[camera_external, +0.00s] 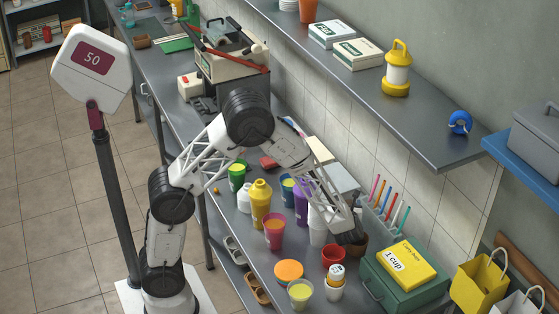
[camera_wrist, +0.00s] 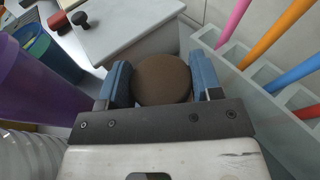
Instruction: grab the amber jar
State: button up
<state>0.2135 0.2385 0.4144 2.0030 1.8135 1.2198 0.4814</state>
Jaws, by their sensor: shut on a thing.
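My gripper (camera_wrist: 162,82) has its two blue finger pads on either side of a round brown top. This looks like the lid of the amber jar (camera_wrist: 163,79), seen from above in the wrist view, and the jaws are shut on it. The jar's body is hidden below the lid. In the external view my gripper (camera_external: 348,231) is low over the back of the counter. A brown rounded form (camera_external: 360,243), probably the jar, shows partly behind it. I cannot tell whether the jar is touching the counter.
A purple container (camera_wrist: 38,85) stands left of my gripper in the wrist view. A grey rack with coloured sticks (camera_wrist: 245,85) is close on the right. A red cup (camera_external: 333,256) and a green box with a yellow pack (camera_external: 400,285) are nearby. A shelf (camera_external: 440,145) overhangs the back.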

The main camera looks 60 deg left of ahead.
notch_tip(320, 180, up, 16)
jog(key=shift+r, duration=0.2)
dwell(0.4)
